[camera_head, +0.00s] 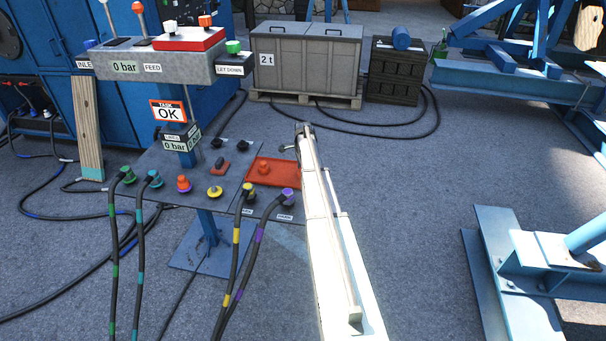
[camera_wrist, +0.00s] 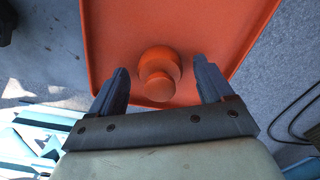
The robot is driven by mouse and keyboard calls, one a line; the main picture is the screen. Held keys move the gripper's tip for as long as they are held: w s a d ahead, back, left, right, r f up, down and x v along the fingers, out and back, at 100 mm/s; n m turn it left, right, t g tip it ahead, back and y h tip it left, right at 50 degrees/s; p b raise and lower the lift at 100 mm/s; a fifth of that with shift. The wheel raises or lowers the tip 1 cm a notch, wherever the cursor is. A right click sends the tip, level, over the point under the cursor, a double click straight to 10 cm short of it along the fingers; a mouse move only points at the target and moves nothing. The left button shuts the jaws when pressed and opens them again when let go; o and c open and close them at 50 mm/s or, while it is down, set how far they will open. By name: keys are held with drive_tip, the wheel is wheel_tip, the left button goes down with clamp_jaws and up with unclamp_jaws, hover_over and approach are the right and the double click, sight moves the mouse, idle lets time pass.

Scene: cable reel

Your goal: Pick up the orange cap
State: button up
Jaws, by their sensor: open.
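The orange cap (camera_wrist: 160,65) sits in an orange tray (camera_wrist: 105,20), with a round flange and a smaller knob. The cap also shows in the head view (camera_head: 263,167), in the tray (camera_head: 285,179) at the right of the grey panel. My gripper (camera_wrist: 160,76) is open, with one dark finger on each side of the cap in the wrist view. Gaps show between the cap and both fingers; the height between them is hard to judge. In the head view my gripper (camera_head: 291,148) is above the tray's right side, its fingers barely visible.
Hoses with yellow bands (camera_head: 236,237) and purple bands (camera_head: 258,237) rise in front of the tray. A lever box (camera_head: 165,60) stands above the panel's back.

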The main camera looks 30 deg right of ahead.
drive_tip(key=c, duration=1.2)
drive_tip(key=shift+r, duration=0.1)
wheel_tip(320, 180, up, 9)
drive_tip(key=shift+w+a+r, duration=0.1)
drive_tip(key=w+a+r+n, duration=0.1)
drive_tip(key=w+a+n, duration=0.1)
drive_tip(key=a, duration=1)
drive_tip(key=w+a+r+n, duration=0.1)
drive_tip(key=w+a, duration=0.4)
drive_tip(key=a, duration=0.7)
drive_tip(key=w+a+n, duration=0.2)
drive_tip(key=w+a, duration=0.1)
drive_tip(key=a, duration=0.9)
drive_tip(key=shift+w+a+r+n, duration=0.25)
drive_tip(key=shift+w+r+n, duration=0.05)
drive_tip(key=shift+r+n, duration=0.1)
